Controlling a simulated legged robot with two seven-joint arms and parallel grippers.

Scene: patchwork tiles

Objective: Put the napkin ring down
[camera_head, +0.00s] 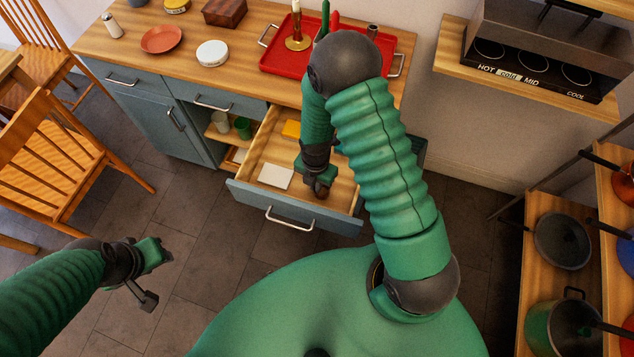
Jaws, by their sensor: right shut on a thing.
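The open drawer (240,190) of the blue-grey counter extends toward me. My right gripper (319,190) points down into its right part, low over the wooden drawer floor. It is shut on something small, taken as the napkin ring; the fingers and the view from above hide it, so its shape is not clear. I cannot tell whether it touches the drawer floor. My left gripper (152,277) is open and empty above the floor tiles at the lower left.
A white card-like item (275,176) and a yellow item (291,129) lie in the drawer. On the counter (238,75) are a red tray (279,62) with candlestick, a white round dish (212,53) and an orange plate (161,39). Pots stand on shelves at right.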

